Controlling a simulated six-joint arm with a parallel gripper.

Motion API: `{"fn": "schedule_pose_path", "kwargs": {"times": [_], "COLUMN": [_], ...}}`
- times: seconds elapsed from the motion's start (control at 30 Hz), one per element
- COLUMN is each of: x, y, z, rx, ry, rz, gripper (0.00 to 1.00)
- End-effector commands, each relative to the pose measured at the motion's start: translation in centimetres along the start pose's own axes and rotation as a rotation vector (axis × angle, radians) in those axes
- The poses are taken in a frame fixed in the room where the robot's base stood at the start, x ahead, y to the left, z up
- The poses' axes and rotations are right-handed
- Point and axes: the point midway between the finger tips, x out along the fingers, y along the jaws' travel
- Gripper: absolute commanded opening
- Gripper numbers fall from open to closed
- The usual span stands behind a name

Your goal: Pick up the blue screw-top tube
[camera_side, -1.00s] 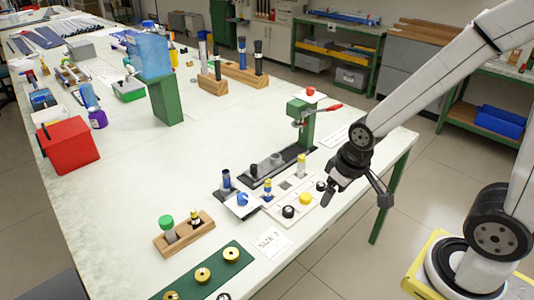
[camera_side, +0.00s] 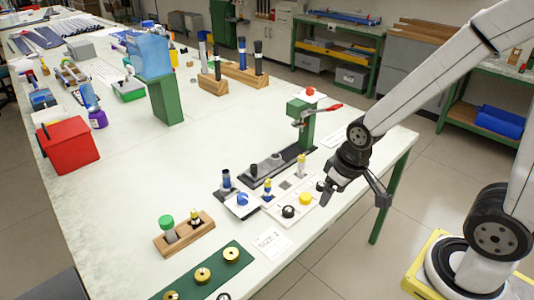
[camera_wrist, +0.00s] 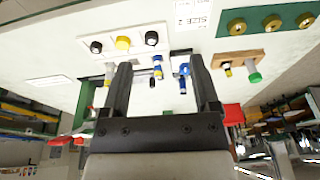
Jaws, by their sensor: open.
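A blue tube (camera_side: 226,179) stands upright near the grey fixture in the side view. A narrower blue-and-yellow piece (camera_side: 267,189) stands to the right. In the wrist view a blue piece (camera_wrist: 184,70) shows beside the right finger; I cannot tell which blue item it is. My gripper (camera_side: 325,191) is above the table's right edge, right of and apart from the blue tube. Its two fingers (camera_wrist: 159,62) are spread apart with nothing held between them.
A white tray with a black cap (camera_side: 288,211) and a yellow cap (camera_side: 306,198) lies near my gripper. A green press (camera_side: 308,125) with a red lever stands behind. A wooden block (camera_side: 184,236) holds two pieces at front left.

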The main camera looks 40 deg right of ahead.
Motion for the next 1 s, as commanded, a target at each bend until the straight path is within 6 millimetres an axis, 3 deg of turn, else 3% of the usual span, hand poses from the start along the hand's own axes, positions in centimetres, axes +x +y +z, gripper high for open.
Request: {"fn": "schedule_pose_path", "kwargs": {"times": [0.17,0.47,1.0], "x": [0.7,2.7,6.8], "y": [-0.6,-2.8,-7.2], "z": [-0.5,-2.5,-8.8], "rx": [0.108,0.45,1.113], "ry": [-0.031,-0.128,-0.292], "rz": [-0.035,-0.155,-0.428], "gripper": [0.78,0.78,0.78]}}
